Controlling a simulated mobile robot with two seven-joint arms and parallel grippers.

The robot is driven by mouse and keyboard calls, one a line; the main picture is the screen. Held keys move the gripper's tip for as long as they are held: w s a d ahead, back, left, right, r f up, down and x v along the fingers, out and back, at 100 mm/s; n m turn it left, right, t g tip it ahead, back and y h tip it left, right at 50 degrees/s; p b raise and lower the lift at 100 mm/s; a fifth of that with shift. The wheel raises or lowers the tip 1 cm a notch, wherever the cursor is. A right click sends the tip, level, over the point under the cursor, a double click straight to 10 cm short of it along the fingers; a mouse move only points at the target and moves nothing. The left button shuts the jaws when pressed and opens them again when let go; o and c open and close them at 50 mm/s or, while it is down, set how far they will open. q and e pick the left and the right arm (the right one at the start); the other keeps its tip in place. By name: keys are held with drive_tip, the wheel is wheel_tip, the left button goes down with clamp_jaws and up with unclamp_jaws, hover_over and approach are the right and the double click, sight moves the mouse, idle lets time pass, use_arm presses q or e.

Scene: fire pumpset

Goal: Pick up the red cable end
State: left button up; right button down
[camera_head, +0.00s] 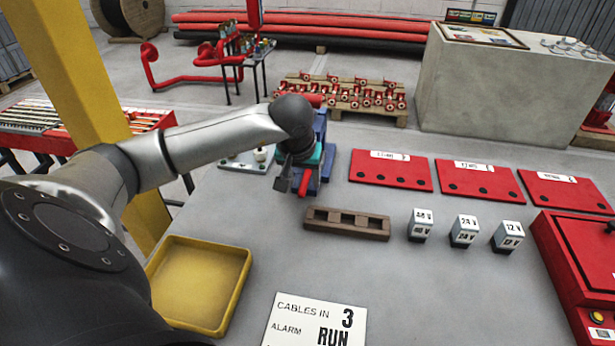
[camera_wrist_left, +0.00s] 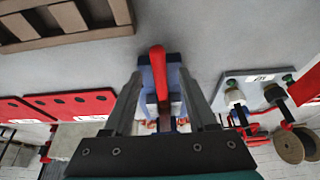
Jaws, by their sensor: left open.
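The red cable end (camera_head: 304,183) shows as a short red piece in front of a blue holder (camera_head: 328,158), on the far part of the grey table. My left gripper (camera_head: 290,184) is right at it and hides part of it and of the holder. In the left wrist view the red cable end (camera_wrist_left: 158,62) lies between the two spread fingers of my left gripper (camera_wrist_left: 159,78), with the blue holder behind it. The fingers are open, and I cannot tell whether either touches it. My right gripper is not in view.
A brown slotted block (camera_head: 347,232) lies just in front of the gripper. A yellow tray (camera_head: 245,265), three small voltage blocks (camera_head: 420,226), red panels (camera_head: 391,183) and a sign card (camera_head: 290,325) are on the table.

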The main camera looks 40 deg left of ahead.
use_arm(q)
drive_tip(key=shift+f, duration=0.1)
clamp_jaws()
idle(0.4)
